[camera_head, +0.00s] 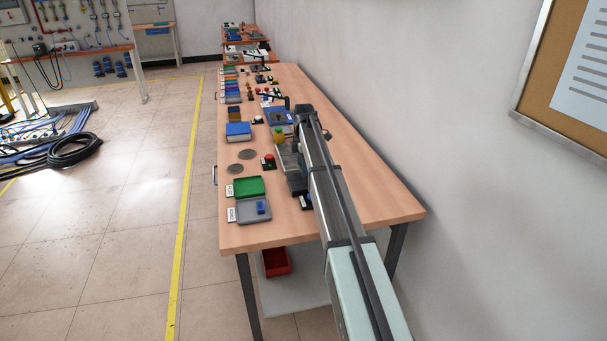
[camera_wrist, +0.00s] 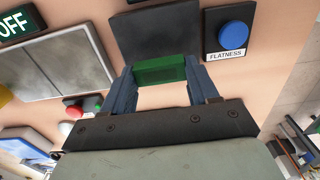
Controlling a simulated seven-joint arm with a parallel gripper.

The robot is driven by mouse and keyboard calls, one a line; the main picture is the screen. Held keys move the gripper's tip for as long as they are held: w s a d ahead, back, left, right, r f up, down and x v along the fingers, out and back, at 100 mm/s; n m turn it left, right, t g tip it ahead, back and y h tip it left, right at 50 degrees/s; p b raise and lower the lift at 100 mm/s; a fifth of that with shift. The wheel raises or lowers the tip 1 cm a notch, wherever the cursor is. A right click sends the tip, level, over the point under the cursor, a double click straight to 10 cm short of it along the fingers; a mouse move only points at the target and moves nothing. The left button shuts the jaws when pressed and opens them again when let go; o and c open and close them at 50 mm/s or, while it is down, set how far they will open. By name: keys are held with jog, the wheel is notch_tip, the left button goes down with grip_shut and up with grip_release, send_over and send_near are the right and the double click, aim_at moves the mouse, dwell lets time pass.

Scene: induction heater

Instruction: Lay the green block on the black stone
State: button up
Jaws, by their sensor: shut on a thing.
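The green block (camera_wrist: 160,70) is between the two blue-grey fingers of my gripper (camera_wrist: 163,80), which is shut on it, in the wrist view. The black stone (camera_wrist: 158,32) is a dark, flat slab at the top of the wrist view. In that picture the block overlaps the stone's lower edge. I cannot tell whether the block touches the stone or is held above it. In the head view my arm reaches along the table, and the block and stone cannot be told apart with certainty.
A blue button labelled FLATNESS (camera_wrist: 233,35) is right of the stone. A grey two-part plate (camera_wrist: 62,62) and an OFF sign (camera_wrist: 18,24) are to its left. Red (camera_wrist: 73,111) and green buttons are lower left. The wooden table (camera_head: 375,200) is bare along its right side.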

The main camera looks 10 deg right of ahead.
jog(key=shift+f, duration=1.9)
jog(key=shift+f, duration=0.1)
jog(key=o, duration=1.2)
notch_tip(320, 180, up, 12)
jog(key=shift+r, duration=0.15)
